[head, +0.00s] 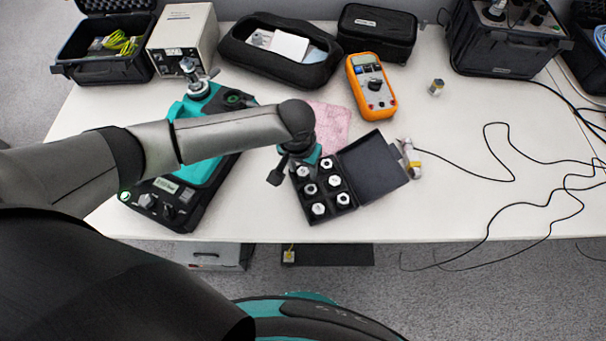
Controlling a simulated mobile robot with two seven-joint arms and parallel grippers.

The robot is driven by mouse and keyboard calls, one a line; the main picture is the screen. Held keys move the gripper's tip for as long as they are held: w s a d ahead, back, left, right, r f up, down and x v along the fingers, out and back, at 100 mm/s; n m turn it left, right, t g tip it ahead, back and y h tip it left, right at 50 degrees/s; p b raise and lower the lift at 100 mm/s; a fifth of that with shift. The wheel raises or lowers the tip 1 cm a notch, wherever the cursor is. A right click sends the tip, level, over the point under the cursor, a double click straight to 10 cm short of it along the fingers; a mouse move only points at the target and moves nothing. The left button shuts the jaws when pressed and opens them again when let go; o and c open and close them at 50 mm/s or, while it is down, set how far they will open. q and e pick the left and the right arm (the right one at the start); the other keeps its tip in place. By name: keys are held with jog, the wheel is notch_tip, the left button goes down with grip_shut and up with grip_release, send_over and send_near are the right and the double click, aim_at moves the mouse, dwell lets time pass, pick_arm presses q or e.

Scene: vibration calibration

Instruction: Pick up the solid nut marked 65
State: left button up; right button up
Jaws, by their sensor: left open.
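Several silvery hex nuts stand in a small open black case (325,209) near the front of the table. Its lid (372,167) lies open to the right. The numbers on the nuts are too small to read, so I cannot tell which one is marked 65. One nut (326,163) sits at the back right, another (343,199) at the front right, and another (318,208) at the front left. My left gripper (280,173) is open and empty, over the back left edge of the case, close to the nut (303,171) there. My right gripper does not show.
A teal and black calibrator (205,172) stands left of the case under my left arm. An orange multimeter (371,87), a pink cloth (330,122) and a small sensor (411,158) with a black cable lie around it.

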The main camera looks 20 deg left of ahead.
pick_arm(q)
jog(key=shift+s+f, duration=0.15)
jog(key=shift+f, duration=0.15)
